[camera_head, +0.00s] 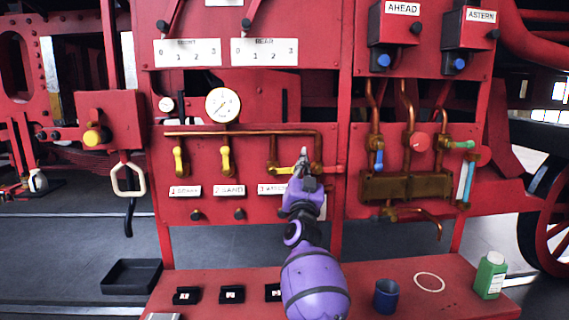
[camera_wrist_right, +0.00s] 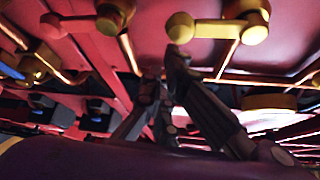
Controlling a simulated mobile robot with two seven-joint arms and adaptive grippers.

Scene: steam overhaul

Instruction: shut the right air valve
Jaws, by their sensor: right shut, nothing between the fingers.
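On the red panel, two yellow valve levers hang down, one on the left (camera_head: 180,161) and one in the middle (camera_head: 226,160). Further right, a yellow lever (camera_head: 282,171) lies level, partly behind my right gripper. A red lever (camera_head: 333,169) lies level on the pipe fitting just right of it. I cannot tell for sure which is the right air valve. My right gripper (camera_head: 303,155) is shut and empty, in front of the panel between these two levers. In the right wrist view its fingers (camera_wrist_right: 168,75) are close to a yellow fitting (camera_wrist_right: 215,32); contact is unclear. My left gripper is not in view.
A pressure gauge (camera_head: 223,105) sits above copper pipes. A brass block (camera_head: 405,186) with coloured levers is at the right. The red bench (camera_head: 400,300) below carries a blue cup (camera_head: 387,296), a green bottle (camera_head: 490,275) and small black boxes. A black tray (camera_head: 131,277) is left.

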